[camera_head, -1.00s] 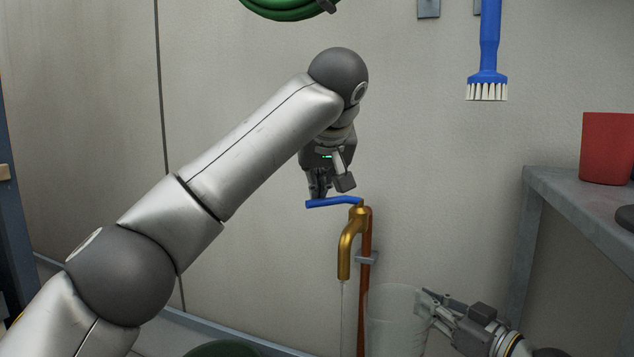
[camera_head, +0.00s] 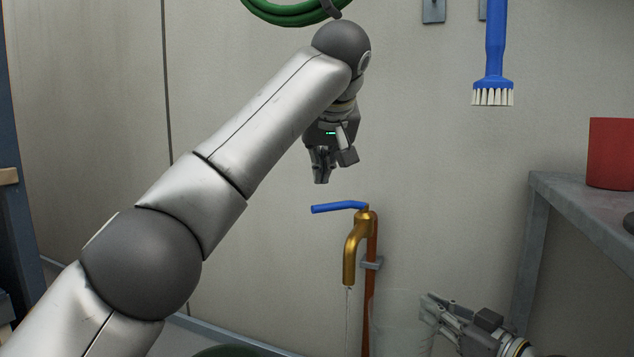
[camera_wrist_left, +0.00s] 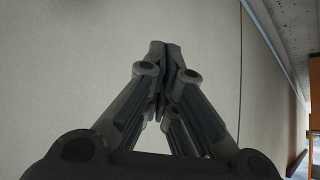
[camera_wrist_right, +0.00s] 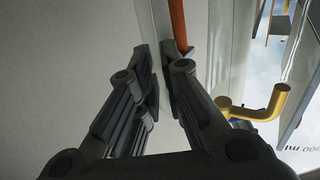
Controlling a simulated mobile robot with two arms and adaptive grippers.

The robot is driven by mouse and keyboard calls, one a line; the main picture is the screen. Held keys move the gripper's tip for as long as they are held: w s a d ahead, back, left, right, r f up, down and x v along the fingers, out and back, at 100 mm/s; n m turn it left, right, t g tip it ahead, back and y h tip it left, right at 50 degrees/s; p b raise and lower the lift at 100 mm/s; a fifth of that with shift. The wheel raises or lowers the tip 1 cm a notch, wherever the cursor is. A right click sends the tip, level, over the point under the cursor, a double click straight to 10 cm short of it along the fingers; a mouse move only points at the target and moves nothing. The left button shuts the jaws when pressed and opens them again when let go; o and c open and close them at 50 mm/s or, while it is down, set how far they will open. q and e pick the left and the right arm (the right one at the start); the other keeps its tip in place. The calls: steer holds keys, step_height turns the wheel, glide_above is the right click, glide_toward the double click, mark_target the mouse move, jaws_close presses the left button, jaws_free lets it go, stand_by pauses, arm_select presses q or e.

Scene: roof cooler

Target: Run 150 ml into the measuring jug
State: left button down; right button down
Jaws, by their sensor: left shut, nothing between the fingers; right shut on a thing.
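The brass tap (camera_head: 353,255) has a blue lever (camera_head: 340,207) pointing left. A thin stream of water (camera_head: 347,315) falls from its spout. The translucent measuring jug (camera_head: 398,325) is faint against the wall, to the right of the stream in the head view; its lower part is out of frame. My right gripper (camera_head: 430,308) is shut on the jug at its right side. The fingers also show in the right wrist view (camera_wrist_right: 155,60). My left gripper (camera_head: 333,168) is shut and empty above the lever, apart from it. Water level and scale reading cannot be seen.
A copper-coloured pipe (camera_head: 371,300) runs down behind the tap. A grey shelf (camera_head: 565,187) with a red container (camera_head: 610,153) stands at the right. A blue brush (camera_head: 493,60) and a green hose (camera_head: 290,12) hang above. Bare wall surrounds the tap.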

mark_target(393, 312)
steer(key=shift+r, duration=0.1)
steer(key=a, duration=0.6)
steer(key=w+a, duration=0.1)
steer(key=a, duration=0.2)
steer(key=shift+w+a, duration=0.1)
steer(key=shift+a, duration=0.25)
arm_select(q)
steer(key=v, duration=0.2)
steer(key=d+v, duration=0.1)
steer(key=v, duration=0.2)
steer(key=shift+r, duration=0.2)
stand_by(2.4)
arm_select(e)
steer(key=d, duration=0.6)
steer(key=s+d, duration=0.1)
steer(key=d, duration=0.2)
steer(key=shift+s+d, duration=0.1)
steer(key=shift+d, duration=0.3)
